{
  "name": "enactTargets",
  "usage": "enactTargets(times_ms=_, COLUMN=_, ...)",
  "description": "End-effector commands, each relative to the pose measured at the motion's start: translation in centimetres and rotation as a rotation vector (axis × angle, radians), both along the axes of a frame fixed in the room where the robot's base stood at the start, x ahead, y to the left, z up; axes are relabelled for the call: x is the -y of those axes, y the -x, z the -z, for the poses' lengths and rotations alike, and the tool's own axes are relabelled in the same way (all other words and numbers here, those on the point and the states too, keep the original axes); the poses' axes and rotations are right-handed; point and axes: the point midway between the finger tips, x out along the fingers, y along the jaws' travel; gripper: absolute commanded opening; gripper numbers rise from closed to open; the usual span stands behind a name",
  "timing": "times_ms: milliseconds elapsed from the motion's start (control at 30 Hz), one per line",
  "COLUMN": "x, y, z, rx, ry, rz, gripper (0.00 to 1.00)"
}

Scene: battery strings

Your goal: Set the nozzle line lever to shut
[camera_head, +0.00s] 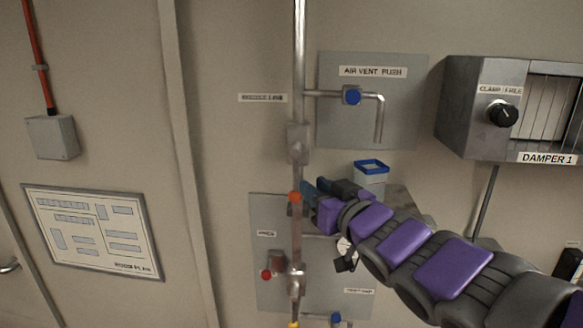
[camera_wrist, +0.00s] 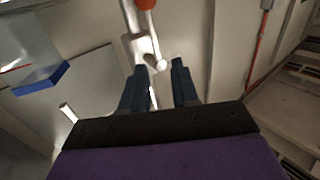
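A vertical silver pipe (camera_head: 299,50) runs down the wall, with a grey valve body (camera_head: 297,145) beside a small blurred label (camera_head: 263,98). Below it is an orange-tipped lever (camera_head: 297,225), upright along the pipe; I cannot tell for sure that it is the nozzle line lever. My gripper (camera_head: 310,189) is just right of the orange tip. In the wrist view, my gripper (camera_wrist: 160,72) has its two fingers apart, pointing at a silver fitting (camera_wrist: 140,45) with an orange end (camera_wrist: 145,4). Contact with the fitting is not clear.
An air vent panel (camera_head: 400,120) with a blue-knobbed tap (camera_head: 352,95) is above my arm. A blue-rimmed container (camera_head: 371,170) stands close behind my gripper. The damper box (camera_head: 475,105) juts out at the right. A red knob (camera_head: 266,274) is lower left.

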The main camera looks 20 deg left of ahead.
Motion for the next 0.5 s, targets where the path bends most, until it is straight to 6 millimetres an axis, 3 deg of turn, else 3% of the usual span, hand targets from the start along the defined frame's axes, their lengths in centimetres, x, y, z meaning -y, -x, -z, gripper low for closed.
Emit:
enactTargets(times_ms=333, x=-2.8, y=-3.8, z=-0.3, rx=0.002, ry=-0.009, rz=0.003, gripper=0.29)
enactTargets(times_ms=500, x=-5.4, y=-5.5, z=-0.1, rx=-0.002, ry=-0.003, rz=0.001, gripper=0.29)
